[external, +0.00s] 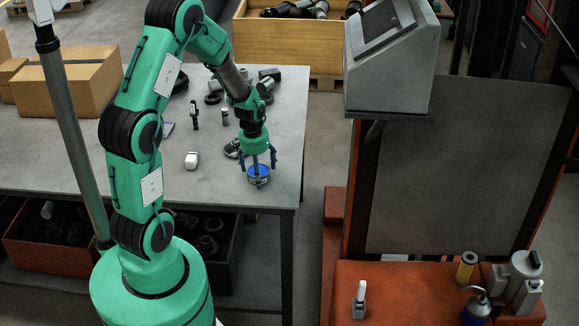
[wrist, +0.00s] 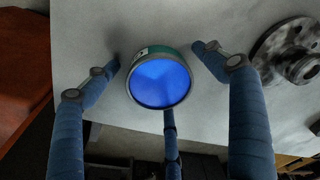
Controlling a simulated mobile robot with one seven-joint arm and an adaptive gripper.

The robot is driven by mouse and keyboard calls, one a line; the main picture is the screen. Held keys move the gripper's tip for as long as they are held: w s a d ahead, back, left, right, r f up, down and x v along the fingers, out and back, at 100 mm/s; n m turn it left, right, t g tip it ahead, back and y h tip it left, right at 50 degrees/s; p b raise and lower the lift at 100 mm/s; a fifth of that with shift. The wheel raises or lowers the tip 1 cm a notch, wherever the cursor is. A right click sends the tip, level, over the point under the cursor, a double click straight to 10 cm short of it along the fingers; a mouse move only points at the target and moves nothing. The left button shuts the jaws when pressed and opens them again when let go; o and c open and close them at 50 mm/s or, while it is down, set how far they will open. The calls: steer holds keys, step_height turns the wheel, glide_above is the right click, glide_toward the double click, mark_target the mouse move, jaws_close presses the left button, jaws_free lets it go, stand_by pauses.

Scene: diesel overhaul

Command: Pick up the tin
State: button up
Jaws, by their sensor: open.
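The tin (external: 259,176) is a short round can with a bright blue top, standing upright near the right front corner of the grey table (external: 284,128). In the wrist view the tin (wrist: 160,80) shows its blue round lid, with a strip of green side at the top. My gripper (external: 260,170) points down over the tin with its fingers spread around it. In the wrist view my gripper (wrist: 160,75) has open blue fingers to the left, right and below the tin, with visible gaps at the left and right. I cannot tell whether the lower finger touches it.
A grey flanged metal part (wrist: 290,52) lies to the right of the tin in the wrist view. A white object (external: 191,160) and several dark metal parts stand on the table to the left and behind. A grey console (external: 392,75) rises to the right, past the table edge.

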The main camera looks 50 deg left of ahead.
steer(key=c, duration=1.5)
steer(key=shift+c, duration=0.2)
steer(key=shift+r, duration=0.1)
steer(key=shift+r, duration=0.5)
steer(key=r, duration=0.1)
steer(key=r+p, duration=0.1)
steer(key=shift+s+d+r, duration=0.1)
steer(key=shift+s+r, duration=0.2)
steer(key=s+d+p, duration=0.1)
steer(key=s+d, duration=0.1)
steer(key=s, duration=0.5)
steer(key=s+d+r+p, duration=0.1)
steer(key=s+d, duration=0.2)
steer(key=s, duration=0.4)
steer(key=shift+s+d+r, duration=0.15)
steer(key=shift+s, duration=0.1)
